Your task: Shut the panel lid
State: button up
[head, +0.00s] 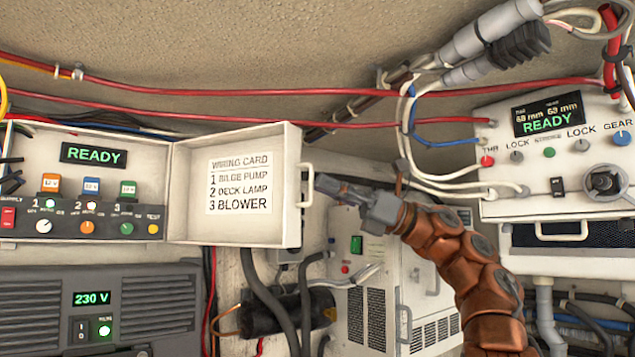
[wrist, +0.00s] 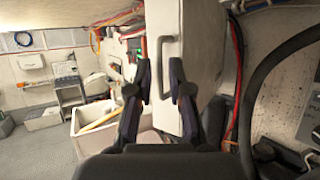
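The panel lid (head: 232,185) is a white, shallow lid that stands swung open to the right of its panel box (head: 85,185). Its inner face carries a wiring card (head: 240,184). A pale bar handle (head: 307,187) is on the lid's free right edge. My gripper (head: 321,184) is just right of the handle. In the wrist view, the fingers (wrist: 160,68) are apart and the handle (wrist: 165,68) shows between them, in front of the lid's edge (wrist: 190,40). I cannot tell whether a finger touches it.
The panel's switches and a READY display (head: 93,154) are uncovered. A grey 230 V unit (head: 105,310) sits below. A white cabinet (head: 385,280) stands behind my arm, and a control box (head: 560,140) hangs at right. Red cables (head: 240,92) run above the lid.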

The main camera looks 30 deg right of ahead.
jog(key=shift+x, duration=1.15)
jog(key=shift+c, duration=0.3)
grip_shut()
